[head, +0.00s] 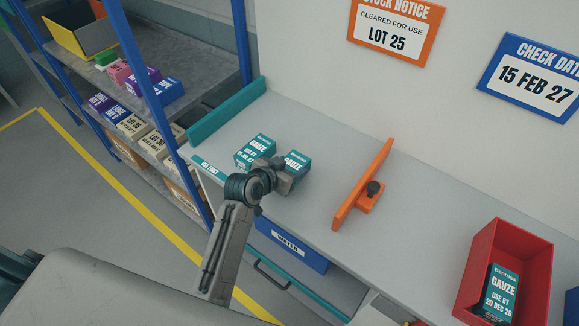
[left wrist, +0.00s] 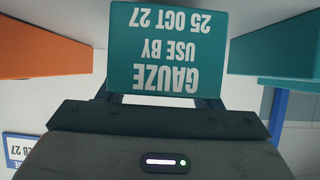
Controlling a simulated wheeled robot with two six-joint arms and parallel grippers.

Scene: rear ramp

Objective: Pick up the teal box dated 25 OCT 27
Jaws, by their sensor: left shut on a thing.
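The teal gauze box (left wrist: 166,50) dated 25 OCT 27 fills the top middle of the left wrist view, its print upside down. My left gripper (left wrist: 163,98) is shut on it. In the head view this box (head: 298,161) shows partly behind my left gripper (head: 284,174), over the counter. I cannot tell whether it touches the counter. A second teal gauze box (head: 255,152) stands just left of it; its date is too small to read surely. My right gripper is not in view.
An orange divider (head: 362,188) stands on the counter right of the boxes, a teal rail (head: 227,111) to the left. A red bin (head: 530,278) at lower right holds a gauze box dated 20 DEC 26. A blue-posted shelf (head: 180,50) with several boxes stands left.

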